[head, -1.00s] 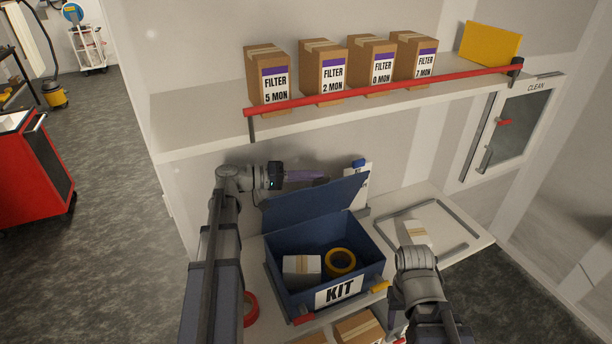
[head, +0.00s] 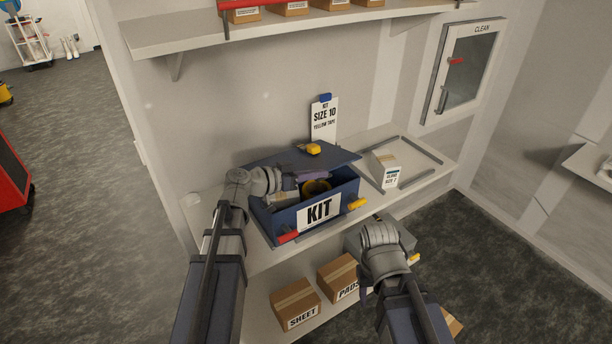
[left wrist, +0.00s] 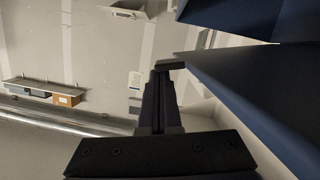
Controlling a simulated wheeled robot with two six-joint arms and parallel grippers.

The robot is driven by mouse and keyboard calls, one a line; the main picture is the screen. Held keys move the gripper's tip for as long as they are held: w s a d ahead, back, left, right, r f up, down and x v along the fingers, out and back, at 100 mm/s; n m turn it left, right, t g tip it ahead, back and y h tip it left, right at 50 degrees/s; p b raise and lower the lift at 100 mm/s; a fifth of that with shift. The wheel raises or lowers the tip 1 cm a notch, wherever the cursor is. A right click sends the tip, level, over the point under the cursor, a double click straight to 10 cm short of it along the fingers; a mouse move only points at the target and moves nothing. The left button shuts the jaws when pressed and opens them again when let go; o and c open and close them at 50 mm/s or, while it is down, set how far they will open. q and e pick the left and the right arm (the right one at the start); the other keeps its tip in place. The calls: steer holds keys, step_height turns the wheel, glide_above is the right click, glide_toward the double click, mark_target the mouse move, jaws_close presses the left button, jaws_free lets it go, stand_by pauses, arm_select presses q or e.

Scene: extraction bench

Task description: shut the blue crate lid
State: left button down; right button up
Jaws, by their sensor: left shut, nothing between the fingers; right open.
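The blue crate (head: 279,220) with a KIT label stands on the bench shelf. Its blue lid (head: 283,157) is partly lowered, sloping over the crate with a yellow piece on top. A gap at the front shows a yellow tape roll (head: 317,187) and part of a pale box (head: 284,197). My left gripper (head: 318,175) is shut and empty at the lid's front edge; contact is unclear. In the left wrist view its shut fingers (left wrist: 170,66) lie beside dark blue panels.
A kit card (head: 324,120) stands behind the lid. Cardboard boxes (head: 296,303) sit on the lower shelf. A cabinet marked CLEAN (head: 468,65) hangs at right.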

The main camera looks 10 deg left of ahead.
arm_select(q)
step_height(320, 180, down, 8)
steer(key=s+d+m+b, duration=0.1)
steer(key=b, duration=0.5)
steer(key=shift+d+r, duration=0.15)
arm_select(e)
step_height(320, 180, down, 8)
steer(key=shift+r, duration=0.2)
arm_select(q)
steer(key=shift+s, duration=0.2)
arm_select(e)
steer(key=shift+s, duration=0.15)
arm_select(q)
steer(key=shift+s, duration=0.1)
